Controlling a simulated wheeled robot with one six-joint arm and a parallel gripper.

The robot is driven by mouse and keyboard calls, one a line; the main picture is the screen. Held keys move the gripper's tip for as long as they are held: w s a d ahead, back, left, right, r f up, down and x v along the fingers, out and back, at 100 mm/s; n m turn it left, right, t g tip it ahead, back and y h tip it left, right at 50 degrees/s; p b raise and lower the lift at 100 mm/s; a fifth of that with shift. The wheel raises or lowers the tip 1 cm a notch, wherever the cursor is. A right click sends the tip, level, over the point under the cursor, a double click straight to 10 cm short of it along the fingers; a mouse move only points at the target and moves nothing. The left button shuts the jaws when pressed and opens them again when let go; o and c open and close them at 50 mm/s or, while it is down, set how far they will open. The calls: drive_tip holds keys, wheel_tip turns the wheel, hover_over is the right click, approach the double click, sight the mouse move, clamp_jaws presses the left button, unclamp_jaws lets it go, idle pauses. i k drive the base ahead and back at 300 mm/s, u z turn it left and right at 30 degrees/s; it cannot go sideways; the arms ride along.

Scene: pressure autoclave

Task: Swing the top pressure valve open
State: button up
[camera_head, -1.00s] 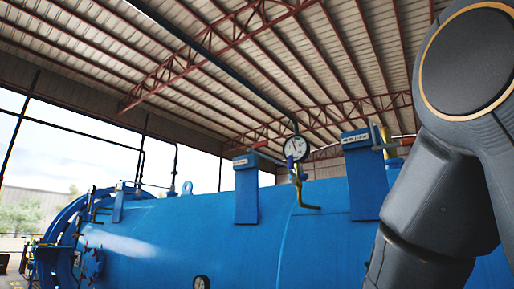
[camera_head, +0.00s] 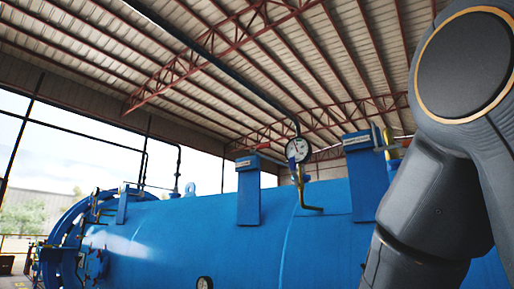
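The blue autoclave (camera_head: 200,235) lies across the view as a long horizontal vessel. On its top stands a round white-faced pressure gauge (camera_head: 298,150) on a thin pipe. Just below the gauge is a small brass-coloured valve fitting (camera_head: 300,185) with a bent pipe end pointing right. A red lever handle (camera_head: 263,147) shows left of the gauge, by the top of a blue post; which valve it belongs to is hard to tell. My gripper is out of view; only my dark grey arm shows at the right.
Two blue box-topped posts (camera_head: 248,195) (camera_head: 366,180) rise on either side of the gauge. The round door end (camera_head: 75,240) is at the far left. A lower gauge (camera_head: 204,283) sits on the vessel's side. My arm hides the vessel's right part.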

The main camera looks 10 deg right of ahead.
sight(268, 146)
drive_tip(key=u, duration=0.55)
drive_tip(key=k, duration=0.65)
drive_tip(key=u, duration=0.75)
drive_tip(key=i, duration=1.25)
drive_tip(key=z, duration=0.25)
drive_tip(key=i, duration=1.35)
drive_tip(key=z, duration=1.35)
drive_tip(key=i, duration=0.75)
drive_tip(key=z, duration=0.45)
